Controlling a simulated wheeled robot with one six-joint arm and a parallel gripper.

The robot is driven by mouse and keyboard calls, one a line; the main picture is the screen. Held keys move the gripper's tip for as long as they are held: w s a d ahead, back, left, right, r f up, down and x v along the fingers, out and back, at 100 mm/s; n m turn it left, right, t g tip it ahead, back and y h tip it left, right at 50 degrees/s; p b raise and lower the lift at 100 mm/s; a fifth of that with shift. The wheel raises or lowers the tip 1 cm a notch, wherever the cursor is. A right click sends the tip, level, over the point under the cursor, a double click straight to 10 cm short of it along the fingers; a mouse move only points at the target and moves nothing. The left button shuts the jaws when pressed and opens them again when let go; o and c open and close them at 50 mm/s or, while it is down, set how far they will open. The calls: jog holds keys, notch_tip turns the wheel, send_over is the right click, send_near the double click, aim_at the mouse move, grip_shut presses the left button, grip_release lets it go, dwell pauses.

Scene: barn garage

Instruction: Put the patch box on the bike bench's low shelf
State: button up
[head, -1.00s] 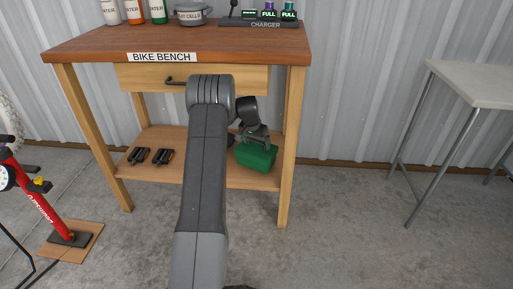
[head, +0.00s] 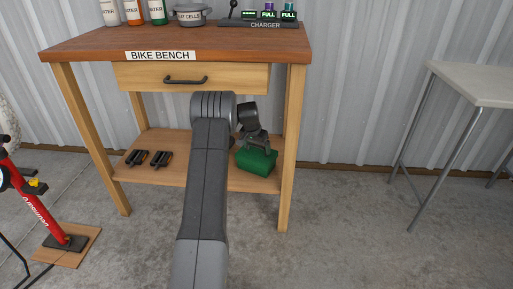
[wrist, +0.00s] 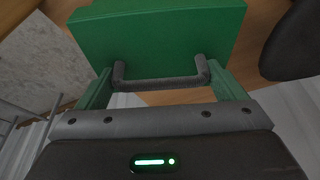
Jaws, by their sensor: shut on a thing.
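The patch box is a green box (head: 257,162) with a dark carry handle (wrist: 160,82). It is at the right end of the bike bench's low shelf (head: 200,178), near the right front leg. I cannot tell whether its base touches the shelf or hangs just above it. My gripper (head: 257,143) is over the box, shut on its handle. In the wrist view, the green box (wrist: 160,35) fills the upper middle, with the handle between my fingers.
Two black pedals (head: 136,158) lie on the shelf's left part. The drawer (head: 225,78) above is closed. A pale table (head: 470,82) stands at right and a red bike stand (head: 38,210) at left. The floor between bench and pale table is clear.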

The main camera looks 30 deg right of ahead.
jog(key=o, duration=0.9)
jog(key=shift+f, duration=0.1)
jog(key=shift+r, duration=0.3)
jog(key=p+v, duration=0.1)
jog(key=v, duration=0.2)
jog(key=s+a+p, duration=0.1)
jog(key=s+a, duration=0.1)
jog(key=a, duration=0.1)
jog(key=s+a+p, duration=0.1)
jog(key=s+a, duration=0.1)
jog(key=a, duration=0.1)
jog(key=s+a+p, duration=0.1)
jog(key=s+a, duration=0.2)
jog(key=shift+a+f+p, duration=0.2)
jog(key=shift+a+p, duration=0.2)
jog(key=shift+d, duration=0.1)
jog(key=w+d+b, duration=0.1)
jog(key=w+d, duration=0.1)
jog(key=d, duration=0.1)
jog(key=w+d+b, duration=0.1)
jog(key=w+d, duration=0.1)
jog(key=d, duration=0.1)
jog(key=w+d+b, duration=0.2)
jog(key=w+d, duration=0.1)
jog(key=shift+d+f, duration=0.25)
jog(key=shift+d, duration=0.1)
jog(key=shift+b+x, duration=0.4)
jog(key=shift+x, duration=0.95)
